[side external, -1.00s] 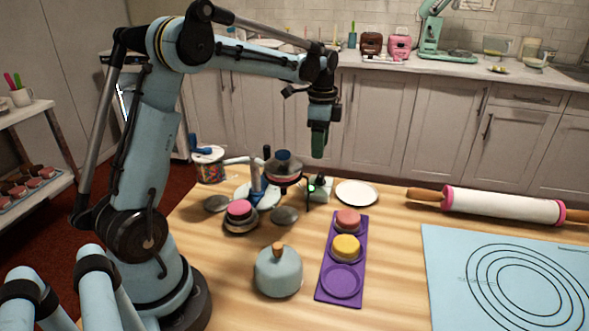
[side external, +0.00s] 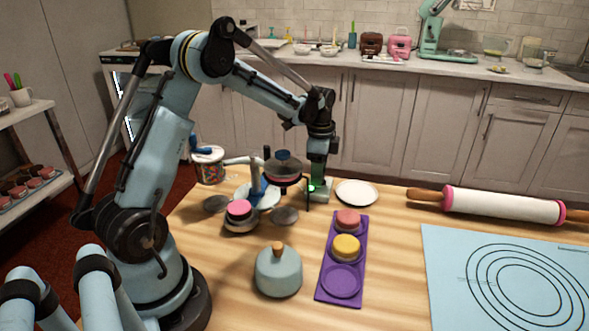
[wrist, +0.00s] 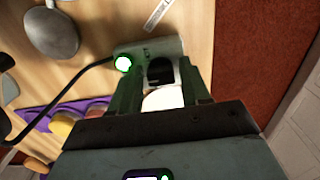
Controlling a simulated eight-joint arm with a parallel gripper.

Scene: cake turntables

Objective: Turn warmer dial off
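The warmer (side external: 325,192) is a small pale green box with a lit green light, toward the back of the table. In the wrist view the warmer (wrist: 150,47) shows its glowing green light and a black dial (wrist: 160,71). My gripper (side external: 316,180) points down at the warmer. In the wrist view my gripper (wrist: 160,78) is open, with one finger on each side of the dial. I cannot tell whether the fingers touch it. The dial is too small to make out in the side view.
A white plate (side external: 357,193) is just right of the warmer. A purple tray (side external: 327,285) with pink and yellow cakes lies in front. A dark pan-like thing (side external: 283,168) stands close left. A black cable (wrist: 62,95) runs from the warmer. The rolling pin (side external: 500,205) is at right.

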